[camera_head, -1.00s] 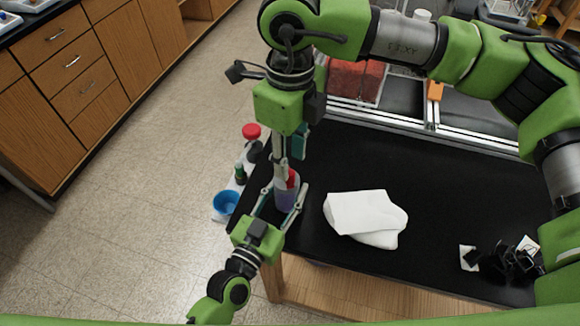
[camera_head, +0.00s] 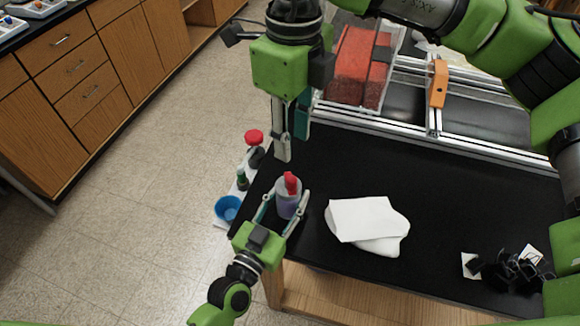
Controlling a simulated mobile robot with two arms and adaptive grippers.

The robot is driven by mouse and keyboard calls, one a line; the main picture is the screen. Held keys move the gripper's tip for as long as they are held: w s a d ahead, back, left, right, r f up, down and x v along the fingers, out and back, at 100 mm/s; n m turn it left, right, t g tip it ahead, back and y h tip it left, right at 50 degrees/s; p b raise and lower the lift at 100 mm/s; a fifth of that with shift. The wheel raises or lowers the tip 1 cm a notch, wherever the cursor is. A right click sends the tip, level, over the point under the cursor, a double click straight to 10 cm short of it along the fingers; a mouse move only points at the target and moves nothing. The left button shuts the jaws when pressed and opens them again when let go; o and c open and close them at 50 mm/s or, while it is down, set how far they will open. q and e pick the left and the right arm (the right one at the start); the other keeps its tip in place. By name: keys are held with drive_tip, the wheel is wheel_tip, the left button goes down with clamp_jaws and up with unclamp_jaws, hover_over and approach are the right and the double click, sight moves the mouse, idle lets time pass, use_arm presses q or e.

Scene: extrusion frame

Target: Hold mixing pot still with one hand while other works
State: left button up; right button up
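The mixing pot (camera_head: 287,207), a purplish-grey vessel, stands near the left front corner of the black tabletop. A red item (camera_head: 291,184) shows at its top; I cannot tell whether it rests inside. My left gripper (camera_head: 287,195) comes from the lower left, with one finger on each side of the pot, closed around it. My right gripper (camera_head: 292,148) hangs from above, behind and above the pot. Its two fingers look apart, with nothing seen between them. Its fingertips are clear of the pot.
A white cloth (camera_head: 366,224) lies right of the pot. A blue bowl (camera_head: 228,207), a green bottle (camera_head: 242,179) and a red-topped container (camera_head: 254,138) stand at the left edge. Black parts (camera_head: 507,268) lie at the right. A metal frame with a red bin (camera_head: 352,65) is behind.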

idle(0.3)
use_arm(q)
drive_tip(key=o, duration=1.3)
drive_tip(key=shift+s, duration=0.15)
drive_tip(key=v, duration=1.1)
drive_tip(key=shift+s+a, duration=0.2)
drive_tip(key=shift+s, duration=0.1)
